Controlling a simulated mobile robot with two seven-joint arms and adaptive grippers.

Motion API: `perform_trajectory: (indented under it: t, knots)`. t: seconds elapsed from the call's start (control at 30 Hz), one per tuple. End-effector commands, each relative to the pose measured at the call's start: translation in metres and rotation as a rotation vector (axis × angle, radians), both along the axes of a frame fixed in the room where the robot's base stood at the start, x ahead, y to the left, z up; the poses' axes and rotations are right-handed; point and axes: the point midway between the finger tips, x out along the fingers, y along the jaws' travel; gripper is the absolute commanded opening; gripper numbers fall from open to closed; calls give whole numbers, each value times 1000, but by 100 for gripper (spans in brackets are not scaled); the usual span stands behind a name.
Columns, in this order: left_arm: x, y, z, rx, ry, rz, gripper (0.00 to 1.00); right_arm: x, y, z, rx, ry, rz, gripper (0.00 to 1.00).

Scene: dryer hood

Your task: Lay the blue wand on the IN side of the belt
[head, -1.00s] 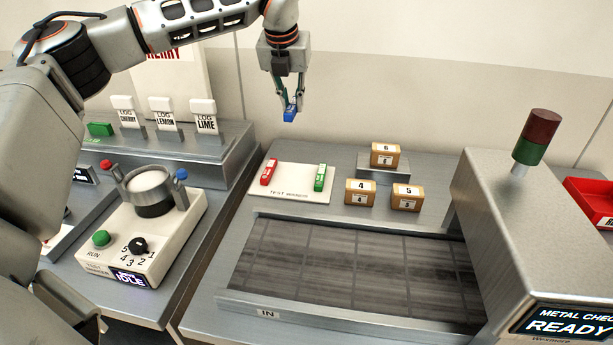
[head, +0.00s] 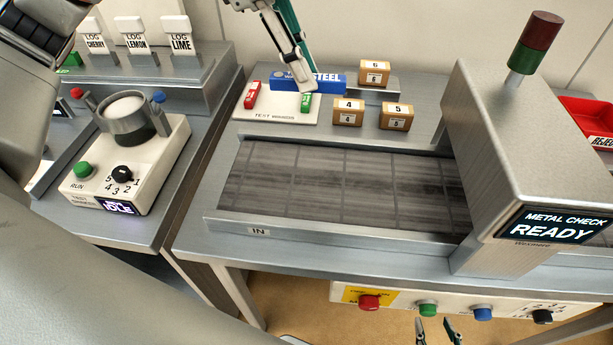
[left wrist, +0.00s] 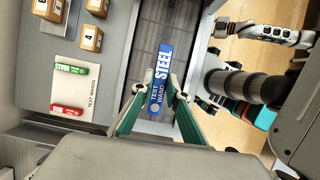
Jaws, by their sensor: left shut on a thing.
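The white mat (head: 255,112) holds a red wand (head: 252,95) and a green wand (head: 306,102). Numbered boxes (head: 348,112) stand behind the belt. A dial unit (head: 130,165) stands at left.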

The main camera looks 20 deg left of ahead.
Motion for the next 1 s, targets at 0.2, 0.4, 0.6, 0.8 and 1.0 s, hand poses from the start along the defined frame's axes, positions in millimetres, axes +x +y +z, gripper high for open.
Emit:
perform_trajectory:
  t: [0.2,0.4,0.6,0.8,1.0]
  knots:
    - [-7,0,-29,0,6,-39,0,-1,0,-3,-1,2,0,40]
    - [-7,0,-79,1,8,-37,0,-1,0,-6,0,3,0,40]
    - [-7,0,-126,1,8,-34,0,-2,0,-8,0,5,0,40]
    - [-6,-1,-156,0,3,-34,0,-2,0,-9,0,5,0,40]
    - [-6,0,-167,0,2,-34,0,-2,0,-10,0,5,1,40]
